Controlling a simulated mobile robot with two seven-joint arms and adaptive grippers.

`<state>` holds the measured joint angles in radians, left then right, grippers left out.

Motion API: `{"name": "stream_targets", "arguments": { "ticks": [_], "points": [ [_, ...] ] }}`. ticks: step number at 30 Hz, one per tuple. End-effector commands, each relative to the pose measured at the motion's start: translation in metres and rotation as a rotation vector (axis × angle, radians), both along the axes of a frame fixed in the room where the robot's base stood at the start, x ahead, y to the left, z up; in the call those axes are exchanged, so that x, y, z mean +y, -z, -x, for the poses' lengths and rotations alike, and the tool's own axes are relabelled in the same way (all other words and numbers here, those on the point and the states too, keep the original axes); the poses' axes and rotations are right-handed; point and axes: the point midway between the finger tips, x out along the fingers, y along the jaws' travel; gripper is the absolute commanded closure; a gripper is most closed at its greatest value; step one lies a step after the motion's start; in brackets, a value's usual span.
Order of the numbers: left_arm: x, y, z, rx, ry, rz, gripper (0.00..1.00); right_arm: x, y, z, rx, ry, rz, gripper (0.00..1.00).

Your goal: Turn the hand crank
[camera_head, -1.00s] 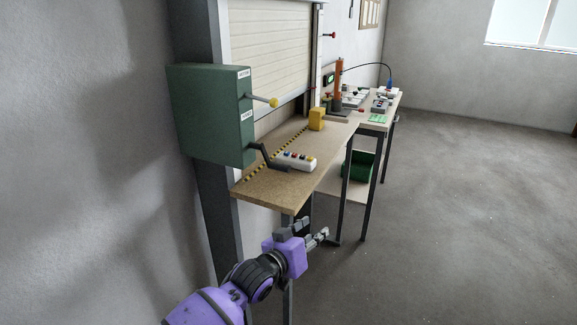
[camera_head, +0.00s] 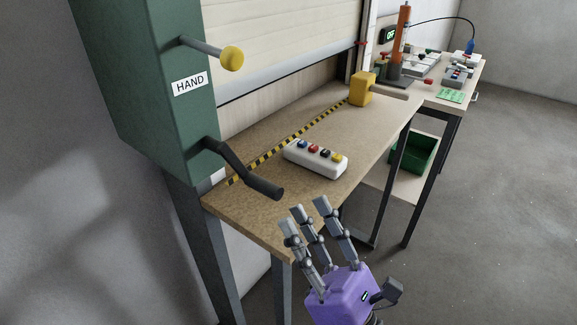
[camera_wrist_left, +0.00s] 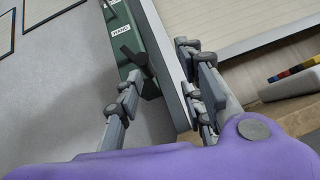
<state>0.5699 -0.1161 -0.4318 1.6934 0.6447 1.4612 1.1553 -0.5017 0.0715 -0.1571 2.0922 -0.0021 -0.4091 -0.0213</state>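The hand crank (camera_head: 245,175) is a dark bent arm with a thick black grip, coming out of the lower side of the green box (camera_head: 150,90). Its grip points toward the lower right, over the near left part of the bench. My left gripper (camera_head: 307,215) is below and right of the crank, at the bench's front edge, fingers spread and empty. In the left wrist view, the crank (camera_wrist_left: 139,62) shows beyond my gripper's (camera_wrist_left: 160,80) parted fingers, apart from them. My right gripper is not in view.
A yellow-knobbed lever (camera_head: 230,58) sticks out above the crank, near a HAND label. A white button box (camera_head: 315,158) and a yellow block (camera_head: 361,89) are on the wooden bench (camera_head: 245,213). A second table with tools stands behind. Floor on the right is clear.

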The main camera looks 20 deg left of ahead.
Motion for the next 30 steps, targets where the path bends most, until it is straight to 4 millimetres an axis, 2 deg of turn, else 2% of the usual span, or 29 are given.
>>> {"name": "stream_targets", "arguments": {
  "ticks": [3, 6, 9, 18, 29, 30],
  "points": [
    [0.009, -0.001, 0.008, -0.042, -0.012, 0.032, 0.64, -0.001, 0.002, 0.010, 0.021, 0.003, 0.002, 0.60],
    [0.015, -0.010, 0.004, -0.047, -0.008, 0.033, 0.64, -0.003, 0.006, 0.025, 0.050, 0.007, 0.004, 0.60],
    [0.025, -0.023, -0.001, -0.048, -0.008, 0.031, 0.64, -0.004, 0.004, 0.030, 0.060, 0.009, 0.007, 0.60],
    [0.051, -0.051, -0.016, -0.045, -0.007, 0.029, 0.64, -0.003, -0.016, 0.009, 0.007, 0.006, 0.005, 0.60],
    [0.055, -0.053, -0.018, -0.041, -0.007, 0.029, 0.64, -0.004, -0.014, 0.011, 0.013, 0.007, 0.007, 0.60],
    [0.055, -0.053, -0.018, -0.041, -0.007, 0.029, 0.68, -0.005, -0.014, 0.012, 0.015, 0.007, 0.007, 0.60]
  ]
}}
